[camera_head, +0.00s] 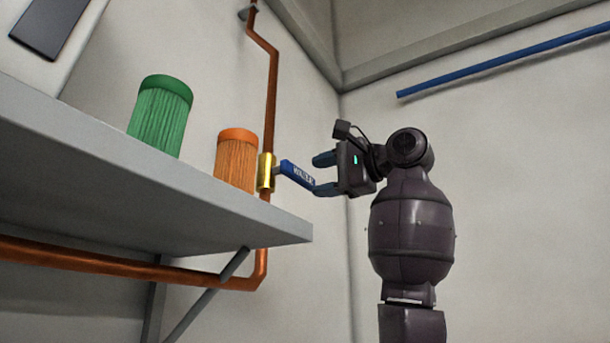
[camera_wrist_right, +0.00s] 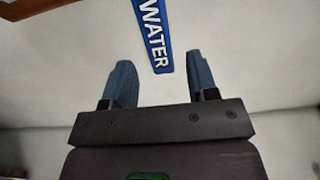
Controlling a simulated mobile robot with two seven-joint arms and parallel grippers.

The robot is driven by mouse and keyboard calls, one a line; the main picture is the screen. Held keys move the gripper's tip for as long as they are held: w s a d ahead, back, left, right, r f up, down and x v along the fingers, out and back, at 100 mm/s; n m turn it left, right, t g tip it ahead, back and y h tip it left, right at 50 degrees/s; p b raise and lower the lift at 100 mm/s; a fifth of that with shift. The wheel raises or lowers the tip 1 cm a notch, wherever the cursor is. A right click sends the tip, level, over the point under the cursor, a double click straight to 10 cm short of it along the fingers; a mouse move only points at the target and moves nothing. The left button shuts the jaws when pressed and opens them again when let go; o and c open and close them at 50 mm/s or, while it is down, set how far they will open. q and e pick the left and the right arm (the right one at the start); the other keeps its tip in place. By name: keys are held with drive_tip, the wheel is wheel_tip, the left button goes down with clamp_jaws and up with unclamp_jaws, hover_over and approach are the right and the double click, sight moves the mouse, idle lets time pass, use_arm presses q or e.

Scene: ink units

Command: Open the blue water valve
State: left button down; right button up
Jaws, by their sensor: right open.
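The blue valve handle (camera_head: 297,174), lettered WATER, sticks out to the right and slightly down from a brass valve body (camera_head: 266,172) on a copper pipe. My right gripper (camera_head: 319,174) is open at the handle's outer end, with its fingers pointing toward the valve. In the right wrist view the handle (camera_wrist_right: 153,35) lies ahead of my right gripper (camera_wrist_right: 162,75), roughly in line with the gap between the fingers. Its end reaches near the fingertip level. I cannot tell whether a finger touches it. My left gripper is not in view.
A grey shelf (camera_head: 150,182) on brackets carries a green ribbed cylinder (camera_head: 161,115) and an orange one (camera_head: 236,159), close to the valve. The copper pipe (camera_head: 270,95) runs up the wall and below the shelf. A blue pipe (camera_head: 500,62) is on the right wall.

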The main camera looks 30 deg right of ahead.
sight(309, 180)
drive_tip(key=shift+p+x, duration=0.55)
drive_tip(key=shift+x, duration=1.65)
clamp_jaws()
